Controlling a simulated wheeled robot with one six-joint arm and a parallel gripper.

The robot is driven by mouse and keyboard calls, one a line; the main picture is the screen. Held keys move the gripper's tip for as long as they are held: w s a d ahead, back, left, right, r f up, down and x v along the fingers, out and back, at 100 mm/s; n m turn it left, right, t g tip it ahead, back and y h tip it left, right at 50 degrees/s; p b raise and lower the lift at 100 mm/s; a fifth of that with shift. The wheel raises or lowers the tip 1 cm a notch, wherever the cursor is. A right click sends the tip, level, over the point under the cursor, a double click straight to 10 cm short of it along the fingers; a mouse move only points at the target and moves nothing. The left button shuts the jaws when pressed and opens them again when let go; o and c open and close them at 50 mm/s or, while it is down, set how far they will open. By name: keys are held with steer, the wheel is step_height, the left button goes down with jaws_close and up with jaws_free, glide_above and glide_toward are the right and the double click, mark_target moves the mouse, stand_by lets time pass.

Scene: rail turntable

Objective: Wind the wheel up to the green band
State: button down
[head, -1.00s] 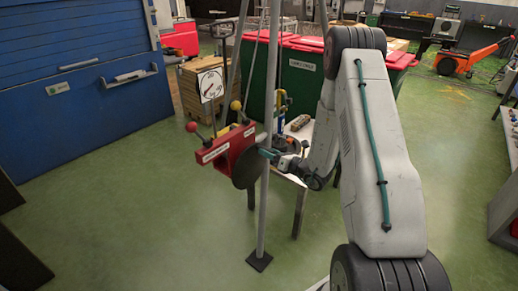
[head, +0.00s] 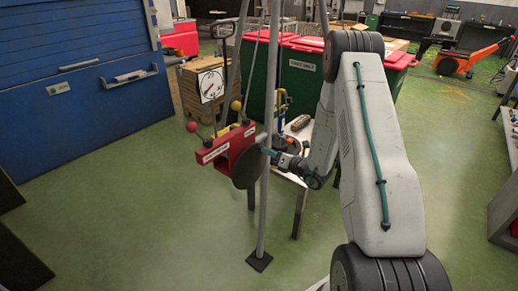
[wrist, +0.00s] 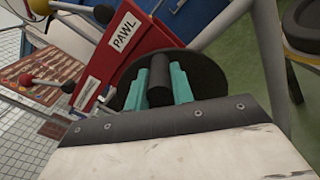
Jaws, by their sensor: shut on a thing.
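A dark round wheel (head: 246,170) is on the near side of a red winch housing (head: 222,150) beside a grey leg. My gripper (head: 268,150) is at the wheel's upper right. In the wrist view its teal fingers (wrist: 158,88) are shut on the wheel's dark cylindrical handle (wrist: 158,80), with the wheel disc (wrist: 212,75) behind. A white dial (head: 211,84) with a dark needle stands behind the winch; I cannot make out a green band on it. A label on the housing in the wrist view reads PAWL.
A red-knobbed lever (head: 191,127) and a yellow-knobbed lever (head: 236,105) stick up from the housing. Grey slanting legs (head: 264,205) stand close by the wheel. A small table (head: 300,182) is behind my gripper. Green floor is open at the front left.

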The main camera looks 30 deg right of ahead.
steer(key=shift+w+d+f+m, duration=0.2)
steer(key=shift+d+f+m, duration=0.4)
steer(key=shift+m, duration=0.4)
steer(key=shift+w+d+f+m, duration=0.1)
steer(key=shift+d+f+m, duration=0.4)
steer(key=shift+m, duration=0.4)
steer(key=shift+w+d+f+m, duration=0.1)
steer(key=shift+d+f+m, duration=0.2)
steer(key=shift+f+m, duration=0.45)
steer(key=shift+r+m, duration=0.15)
steer(key=shift+m, duration=0.1)
steer(key=shift+w+d+f+m, duration=0.1)
steer(key=shift+d+f+m, duration=0.1)
steer(key=shift+f+m, duration=0.6)
steer(key=shift+w+d+f+m, duration=0.1)
steer(key=shift+d+f+m, duration=0.1)
steer(key=shift+f+m, duration=0.6)
steer(key=shift+r, duration=0.25)
step_height(320, 180, down, 2)
steer(key=m, duration=0.3)
steer(key=shift+s+f, duration=0.1)
steer(key=shift+f, duration=0.1)
steer(key=shift+f+m, duration=0.2)
steer(key=shift+m, duration=0.3)
steer(key=shift+f, duration=0.1)
